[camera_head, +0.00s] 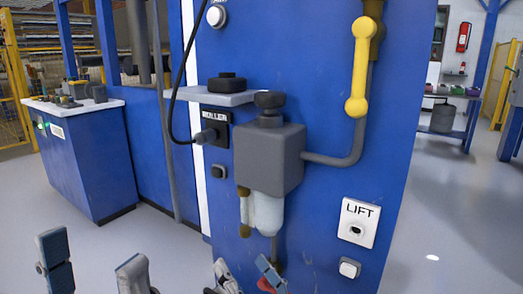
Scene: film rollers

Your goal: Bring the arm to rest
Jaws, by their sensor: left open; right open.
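My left gripper (97,268) shows at the bottom left edge, its two fingers wide apart with nothing between them. My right gripper (248,278) shows at the bottom centre, its fingertips apart, low in front of the blue machine panel (320,200). No held object shows in either gripper. Both are cut off by the bottom edge, so most of the arms is hidden. A small red part (267,286) shows by the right gripper's right finger.
The panel carries a grey filter unit (268,158) with a pale bowl, a yellow lever (359,70), a LIFT plate (357,222), a white button (349,268) and a small shelf (220,98) with a black knob. A blue cabinet (90,165) stands left. Grey floor is clear right.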

